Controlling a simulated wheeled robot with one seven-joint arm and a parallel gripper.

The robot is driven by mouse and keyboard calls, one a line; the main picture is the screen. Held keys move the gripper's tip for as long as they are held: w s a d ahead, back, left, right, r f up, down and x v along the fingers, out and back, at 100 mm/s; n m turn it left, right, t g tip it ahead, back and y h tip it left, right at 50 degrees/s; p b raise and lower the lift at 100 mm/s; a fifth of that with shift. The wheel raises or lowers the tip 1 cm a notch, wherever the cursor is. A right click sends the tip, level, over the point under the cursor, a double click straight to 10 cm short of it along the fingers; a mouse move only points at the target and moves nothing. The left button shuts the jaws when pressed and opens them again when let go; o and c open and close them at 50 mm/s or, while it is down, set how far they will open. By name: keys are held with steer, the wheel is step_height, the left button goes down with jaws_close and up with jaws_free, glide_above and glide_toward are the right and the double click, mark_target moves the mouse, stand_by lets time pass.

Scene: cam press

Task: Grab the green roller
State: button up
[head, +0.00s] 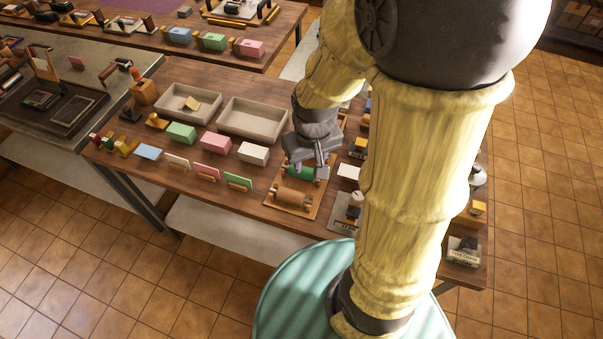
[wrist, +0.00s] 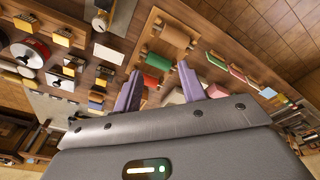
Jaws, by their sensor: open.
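The green roller (head: 303,171) lies on a wooden board (head: 272,200) on the table, with a tan roller (head: 294,196) in front of it. My gripper (head: 311,168) is just over the green roller and hides part of it. In the wrist view, the purple fingers of my gripper (wrist: 161,71) are spread apart. The green roller (wrist: 157,61) shows ahead between their tips. The jaws are open and hold nothing. I cannot tell whether a finger touches the roller.
Two grey trays (head: 252,134) stand at the back left. Green, pink and white blocks (head: 217,143) and several upright cards (head: 206,171) are to the left. A white card (head: 348,171) and small stamping devices (head: 346,211) are to the right. My arm hides part of the table.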

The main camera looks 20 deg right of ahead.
steer(key=w+a+f+n+g+h+b, duration=0.2)
steer(key=w+a+f+n+h+b, duration=0.25)
steer(key=w+f, duration=0.4)
steer(key=w+a+n+t+h+b, duration=0.2)
steer(key=a+n+h+b, duration=0.1)
steer(key=a, duration=0.5)
steer(key=shift+n+t, duration=0.35)
steer(key=shift+t, duration=0.05)
steer(key=shift+f, duration=0.1)
steer(key=p, duration=0.1)
glide_toward(288, 169)
steer(key=x, duration=0.4)
steer(key=shift+s+d, duration=0.25)
steer(key=shift+d, duration=0.05)
